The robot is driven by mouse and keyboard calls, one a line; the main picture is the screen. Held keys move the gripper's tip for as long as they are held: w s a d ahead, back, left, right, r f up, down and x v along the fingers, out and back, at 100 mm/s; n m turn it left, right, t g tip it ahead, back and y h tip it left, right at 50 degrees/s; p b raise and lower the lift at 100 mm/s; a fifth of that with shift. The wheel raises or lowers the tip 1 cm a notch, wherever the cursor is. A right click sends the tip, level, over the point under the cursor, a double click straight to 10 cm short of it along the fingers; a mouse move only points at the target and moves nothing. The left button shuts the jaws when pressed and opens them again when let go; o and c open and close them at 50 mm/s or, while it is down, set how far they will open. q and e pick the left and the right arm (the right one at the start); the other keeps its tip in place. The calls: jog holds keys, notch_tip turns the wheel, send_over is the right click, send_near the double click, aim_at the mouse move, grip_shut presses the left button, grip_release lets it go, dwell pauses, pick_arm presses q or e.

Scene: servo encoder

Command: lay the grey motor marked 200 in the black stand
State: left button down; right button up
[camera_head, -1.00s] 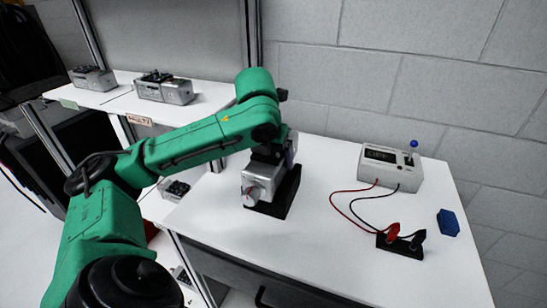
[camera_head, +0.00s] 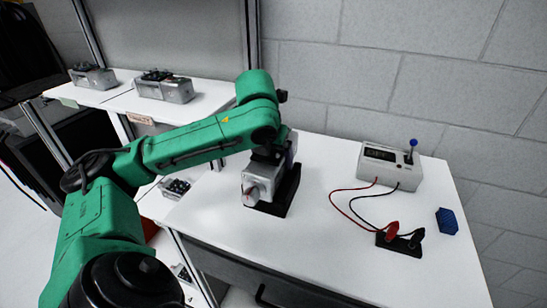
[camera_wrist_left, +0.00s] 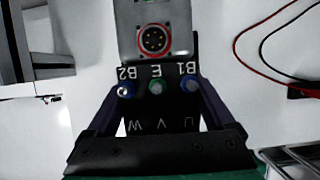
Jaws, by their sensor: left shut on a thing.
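The grey motor (camera_head: 262,182) is at the black stand (camera_head: 287,194) on the white table, with its round shaft end facing the front left. I cannot tell whether it rests fully in the stand, because my arm and the motor cover part of it. My left gripper (camera_head: 270,150) is over the motor and shut on it. In the left wrist view the motor (camera_wrist_left: 155,15) shows a red-ringed round connector and a black terminal block with B2, E, B1 and W, U, V between my left gripper's fingers (camera_wrist_left: 158,105). The mark 200 is not readable. My right gripper is not in view.
A white meter box (camera_head: 390,167) with a blue-knobbed lever stands at the right. Red and black leads run to a black block (camera_head: 400,242). A blue block (camera_head: 447,221) lies near the right edge. Other motors (camera_head: 165,88) sit on the left shelf. The table's front middle is clear.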

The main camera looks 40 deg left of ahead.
pick_arm(q)
jog(key=shift+f+b, duration=0.4)
jog(key=shift+f, duration=0.3)
dwell(0.3)
jog(key=shift+s+d+f, duration=0.1)
jog(key=shift+f, duration=0.3)
